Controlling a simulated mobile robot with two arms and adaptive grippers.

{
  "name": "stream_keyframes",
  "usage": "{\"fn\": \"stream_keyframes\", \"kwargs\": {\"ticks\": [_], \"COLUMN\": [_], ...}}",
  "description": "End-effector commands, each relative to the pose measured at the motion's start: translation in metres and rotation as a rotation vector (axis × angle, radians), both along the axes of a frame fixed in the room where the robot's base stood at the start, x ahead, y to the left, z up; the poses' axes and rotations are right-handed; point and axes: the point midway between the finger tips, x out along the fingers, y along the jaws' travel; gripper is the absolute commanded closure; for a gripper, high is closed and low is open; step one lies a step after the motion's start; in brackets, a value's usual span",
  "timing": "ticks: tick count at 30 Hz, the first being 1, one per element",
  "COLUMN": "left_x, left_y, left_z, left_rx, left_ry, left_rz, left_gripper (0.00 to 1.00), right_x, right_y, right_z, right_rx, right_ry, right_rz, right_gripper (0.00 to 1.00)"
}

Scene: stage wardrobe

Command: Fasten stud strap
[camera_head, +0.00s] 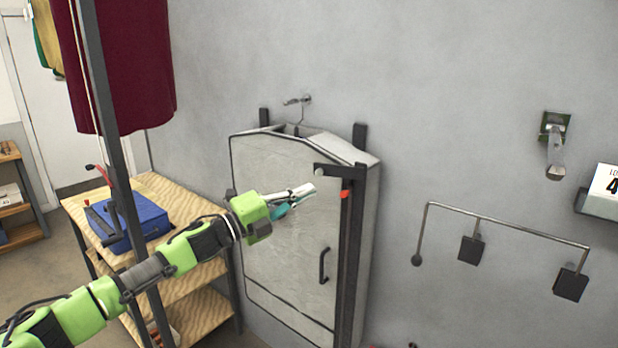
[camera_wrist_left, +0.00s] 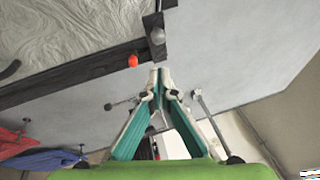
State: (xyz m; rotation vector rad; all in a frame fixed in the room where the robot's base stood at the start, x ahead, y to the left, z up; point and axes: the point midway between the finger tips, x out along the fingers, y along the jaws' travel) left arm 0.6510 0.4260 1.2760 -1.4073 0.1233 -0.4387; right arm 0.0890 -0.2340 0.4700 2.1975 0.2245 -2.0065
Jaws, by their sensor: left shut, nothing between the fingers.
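I cannot tell which part is the strap or stud. My left gripper (camera_head: 309,189) is shut and empty in front of the case's upper right. My right gripper is out of view.
A dark handle (camera_head: 323,265) projects from the case front. A wooden shelf unit (camera_head: 150,187) with a blue box (camera_head: 138,225) stands left. A dark post (camera_head: 97,80) and maroon cloth (camera_head: 140,60) are near my left arm. A bent wall rail (camera_head: 500,222) is right.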

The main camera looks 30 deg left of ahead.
Motion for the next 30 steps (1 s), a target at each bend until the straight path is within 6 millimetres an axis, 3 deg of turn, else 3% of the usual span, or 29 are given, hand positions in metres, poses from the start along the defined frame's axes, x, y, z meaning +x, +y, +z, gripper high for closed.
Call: {"fn": "stream_keyframes", "kwargs": {"ticks": [12, 30], "left_x": [0.035, 0.039], "left_y": [0.012, 0.020], "left_z": [0.012, 0.008], "left_rx": [0.000, 0.003], "left_ry": [-0.001, 0.000], "left_rz": [0.002, -0.004], "left_gripper": [1.00, 1.00], "right_x": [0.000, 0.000], "right_y": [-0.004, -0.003], "right_z": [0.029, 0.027], "right_rx": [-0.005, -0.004], "right_ry": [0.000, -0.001], "right_rz": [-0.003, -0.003], "right_gripper": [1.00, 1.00]}}
